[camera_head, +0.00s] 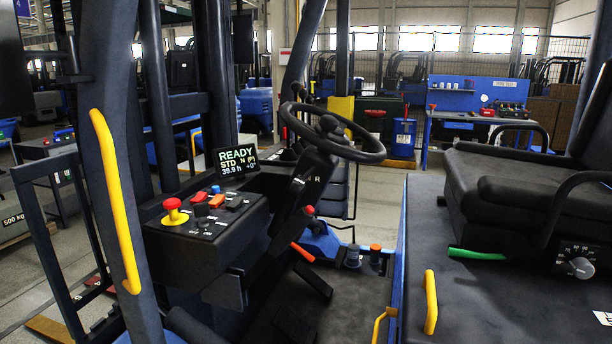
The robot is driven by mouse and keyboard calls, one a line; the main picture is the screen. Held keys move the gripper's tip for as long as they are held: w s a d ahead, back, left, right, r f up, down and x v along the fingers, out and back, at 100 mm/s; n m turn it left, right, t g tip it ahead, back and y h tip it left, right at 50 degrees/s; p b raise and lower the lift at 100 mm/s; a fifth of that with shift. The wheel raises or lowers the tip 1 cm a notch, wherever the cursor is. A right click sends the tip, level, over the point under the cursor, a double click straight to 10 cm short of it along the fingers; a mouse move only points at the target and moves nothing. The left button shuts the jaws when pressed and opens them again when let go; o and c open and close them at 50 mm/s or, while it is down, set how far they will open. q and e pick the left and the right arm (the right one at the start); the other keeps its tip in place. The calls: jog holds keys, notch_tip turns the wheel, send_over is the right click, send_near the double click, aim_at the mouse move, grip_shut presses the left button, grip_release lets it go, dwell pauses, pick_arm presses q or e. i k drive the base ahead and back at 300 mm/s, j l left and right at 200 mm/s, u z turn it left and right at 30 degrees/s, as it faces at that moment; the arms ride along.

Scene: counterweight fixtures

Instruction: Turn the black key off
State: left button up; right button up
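The console (205,232) of a forklift stands left of centre. It carries a yellow-collared red mushroom button (174,211), an orange-red rocker (216,201), a red switch (200,197) and a small blue button (215,189). A small black piece (236,204) at the console's right side may be the black key; it is too small and dark to tell its shape or turn position. The lit display (238,164) above it reads "READY", "STD N (P)" and "39.9 h". Neither of my grippers shows in this view.
A steering wheel (331,133) stands right of the console. A dark pillar with a yellow grab handle (115,200) rises on the left. The black seat (520,185) and a knob (581,267) are at the right. The floor between seat and console is open, with pedals.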

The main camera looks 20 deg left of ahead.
aim_at(201, 210)
jog(key=u, duration=1.25)
jog(key=j+z, duration=0.15)
jog(key=j, duration=0.35)
